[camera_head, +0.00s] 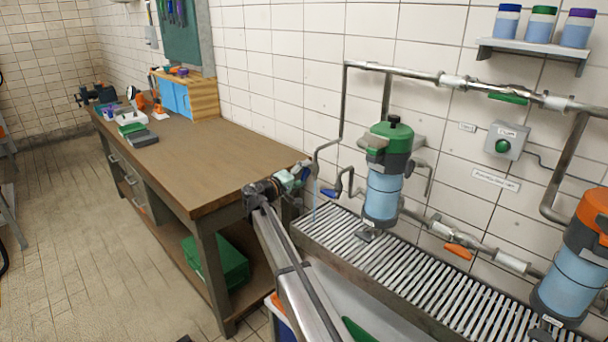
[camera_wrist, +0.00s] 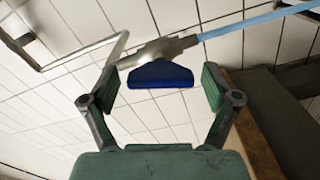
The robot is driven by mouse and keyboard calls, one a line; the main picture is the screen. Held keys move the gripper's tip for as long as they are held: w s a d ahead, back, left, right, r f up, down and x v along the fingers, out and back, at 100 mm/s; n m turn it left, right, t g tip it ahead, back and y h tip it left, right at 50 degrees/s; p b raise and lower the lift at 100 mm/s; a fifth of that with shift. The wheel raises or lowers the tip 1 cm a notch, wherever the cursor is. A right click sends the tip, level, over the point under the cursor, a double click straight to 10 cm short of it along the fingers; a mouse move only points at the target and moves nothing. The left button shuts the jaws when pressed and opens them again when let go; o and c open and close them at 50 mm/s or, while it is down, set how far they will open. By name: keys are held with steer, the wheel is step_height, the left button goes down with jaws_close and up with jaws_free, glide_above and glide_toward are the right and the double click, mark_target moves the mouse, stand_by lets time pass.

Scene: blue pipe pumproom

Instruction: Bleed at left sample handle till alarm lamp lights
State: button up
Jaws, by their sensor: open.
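A blue handle (camera_head: 304,173) sits on a small metal valve at the lower end of a thin bent pipe, left of the green-topped filter. In the wrist view the blue handle (camera_wrist: 160,75) lies between the fingertips of my gripper (camera_wrist: 160,88), with a gap on each side. My gripper (camera_head: 290,178) is open beside it in the head view. A pale blue streak (camera_wrist: 255,20) runs from the valve's end, and it shows faintly below the valve (camera_head: 314,208), like running water. A green lamp (camera_head: 502,146) is on a grey wall box; I cannot tell whether it is lit.
The green-topped filter (camera_head: 384,180) stands over a slatted drain grate (camera_head: 400,265). A second blue handle (camera_head: 328,192) is close right of my gripper. An orange handle (camera_head: 458,251) and orange-topped filter (camera_head: 575,265) are further right. A wooden workbench (camera_head: 190,160) is left.

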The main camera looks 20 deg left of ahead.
steer(key=v, duration=1.2)
stand_by(0.6)
steer(key=shift+a+r, duration=0.15)
steer(key=c, duration=1)
steer(key=shift+s+a+r+p, duration=0.2)
steer(key=shift+s+p, duration=0.05)
steer(key=shift+p, duration=0.35)
steer(key=w+d+n+p, duration=0.2)
steer(key=w+n, duration=0.1)
steer(key=n, duration=0.3)
steer(key=w+d+n+p, duration=0.2)
steer(key=w+n+p, duration=0.1)
steer(key=n, duration=0.3)
steer(key=w+d+n+p, duration=0.2)
steer(key=w+n+p, duration=0.1)
steer(key=w+n, duration=0.2)
steer(key=shift+w+f+n, duration=0.2)
steer(key=shift+w+n, duration=0.05)
steer(key=shift+n, duration=0.25)
